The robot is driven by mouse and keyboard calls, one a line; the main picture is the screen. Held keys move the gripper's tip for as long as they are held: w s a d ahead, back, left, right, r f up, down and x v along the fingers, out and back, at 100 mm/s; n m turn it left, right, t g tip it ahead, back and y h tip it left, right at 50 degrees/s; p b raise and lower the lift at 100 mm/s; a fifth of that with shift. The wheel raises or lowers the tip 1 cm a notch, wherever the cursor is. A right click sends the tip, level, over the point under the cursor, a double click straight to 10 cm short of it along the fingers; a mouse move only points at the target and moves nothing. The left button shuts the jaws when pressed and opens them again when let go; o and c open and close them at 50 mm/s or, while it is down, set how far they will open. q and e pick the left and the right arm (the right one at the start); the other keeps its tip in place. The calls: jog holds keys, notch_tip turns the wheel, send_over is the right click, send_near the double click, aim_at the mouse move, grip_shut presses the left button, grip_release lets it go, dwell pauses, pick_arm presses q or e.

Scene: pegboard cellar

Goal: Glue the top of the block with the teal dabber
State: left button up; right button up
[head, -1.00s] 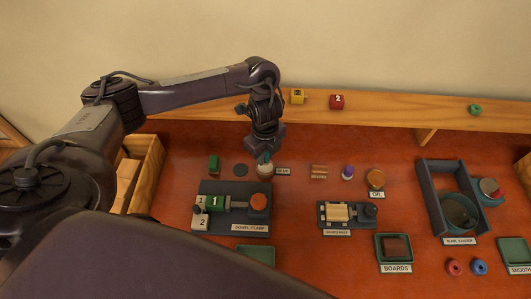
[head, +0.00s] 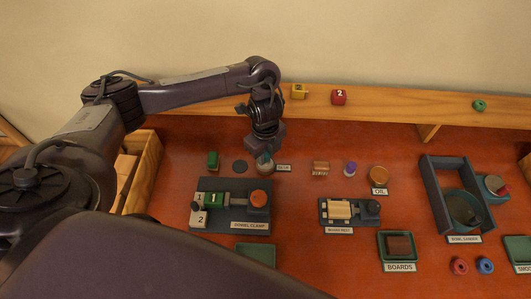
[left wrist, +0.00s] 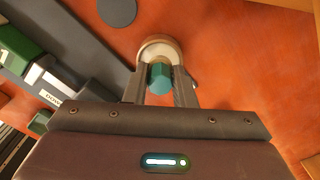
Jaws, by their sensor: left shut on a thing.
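The teal dabber (left wrist: 160,80) is between the fingers of my left gripper (head: 264,156), which is shut on it. The dabber is at a pale round glue pot (head: 265,169), whose rim shows around and behind it in the left wrist view (left wrist: 158,45). I cannot tell whether its tip is still inside the pot. A green block marked 1 (head: 215,200) sits in the dark dowel clamp (head: 230,184), in front of the gripper. Another plain green block (head: 213,159) stands behind the clamp. My right gripper is not in view.
A dark disc (head: 240,167) lies left of the pot. A small label (head: 284,168), a brown block (head: 321,168) and a purple-topped item (head: 350,168) are to the right. A wooden ledge (head: 400,112) runs behind.

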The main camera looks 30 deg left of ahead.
aim_at(266, 154)
pick_arm(q)
jog(key=shift+f, duration=0.45)
dwell(0.3)
jog(key=shift+f, duration=0.1)
dwell(1.1)
notch_tip(266, 154, up, 7)
jog(key=p, duration=0.6)
jog(key=shift+p, duration=0.4)
jog(key=shift+w+d, duration=0.1)
dwell(0.4)
